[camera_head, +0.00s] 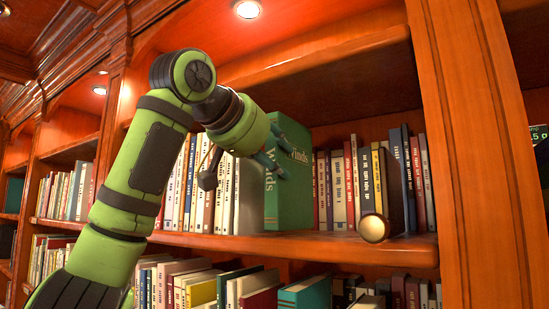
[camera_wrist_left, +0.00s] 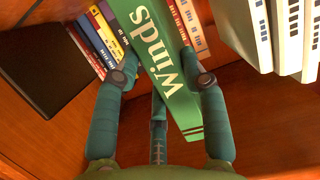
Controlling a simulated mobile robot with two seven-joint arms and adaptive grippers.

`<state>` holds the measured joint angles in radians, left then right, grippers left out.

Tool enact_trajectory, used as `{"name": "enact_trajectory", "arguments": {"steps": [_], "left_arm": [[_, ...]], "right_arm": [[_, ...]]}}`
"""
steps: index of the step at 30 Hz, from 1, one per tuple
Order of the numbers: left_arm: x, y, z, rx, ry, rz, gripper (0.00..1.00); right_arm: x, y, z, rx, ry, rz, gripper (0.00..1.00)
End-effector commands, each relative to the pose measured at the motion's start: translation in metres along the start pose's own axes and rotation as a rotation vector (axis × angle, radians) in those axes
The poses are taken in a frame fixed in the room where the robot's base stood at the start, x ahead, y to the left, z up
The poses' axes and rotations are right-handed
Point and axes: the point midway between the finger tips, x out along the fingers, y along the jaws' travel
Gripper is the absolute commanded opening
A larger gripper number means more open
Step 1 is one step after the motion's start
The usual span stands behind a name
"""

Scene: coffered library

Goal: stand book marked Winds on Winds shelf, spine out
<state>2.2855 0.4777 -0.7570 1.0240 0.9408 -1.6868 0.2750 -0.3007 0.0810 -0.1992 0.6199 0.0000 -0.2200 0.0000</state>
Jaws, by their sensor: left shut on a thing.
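The green book marked Winds (camera_head: 290,205) is upright in the gap between two rows of books on the shelf (camera_head: 330,246). Its spine with white lettering faces out, and a cover also marked Winds faces right. Its lower edge is at shelf level; I cannot tell whether it bears on the board. My left gripper (camera_head: 276,158) is shut on the upper part of the book. In the left wrist view the book (camera_wrist_left: 160,50) is between the fingers of my left gripper (camera_wrist_left: 158,62), one on each side. My right gripper is not in view.
Pale books (camera_head: 214,195) stand left of the green book. A round brass object (camera_head: 374,228) is at the shelf's front. A wooden upright (camera_head: 480,150) bounds the right.

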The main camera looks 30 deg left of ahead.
Motion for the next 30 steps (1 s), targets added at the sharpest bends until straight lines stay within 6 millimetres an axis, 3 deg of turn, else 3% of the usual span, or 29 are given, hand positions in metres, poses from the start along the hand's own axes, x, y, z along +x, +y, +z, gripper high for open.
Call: {"name": "enact_trajectory", "arguments": {"steps": [14,15,16,17,26,30], "left_arm": [[0.0016,0.0007,0.0082,0.001,0.006,0.001,0.00],[0.0013,0.0007,0.0072,0.001,0.006,0.001,0.54],[0.0013,0.0007,0.0070,0.001,0.006,0.001,0.66],[0.0014,0.0007,0.0071,0.001,0.006,0.001,0.70],[0.0035,0.0000,0.0100,0.000,-0.005,-0.001,0.70],[-0.0048,0.0002,0.0089,0.000,-0.001,0.000,0.70]], "right_arm": [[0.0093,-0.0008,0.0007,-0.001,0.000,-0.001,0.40],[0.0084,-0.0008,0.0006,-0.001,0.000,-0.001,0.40],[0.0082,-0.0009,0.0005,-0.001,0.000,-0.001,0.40],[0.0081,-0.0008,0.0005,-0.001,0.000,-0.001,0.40],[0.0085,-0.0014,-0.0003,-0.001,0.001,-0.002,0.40],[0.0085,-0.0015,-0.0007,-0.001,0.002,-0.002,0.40]]}}
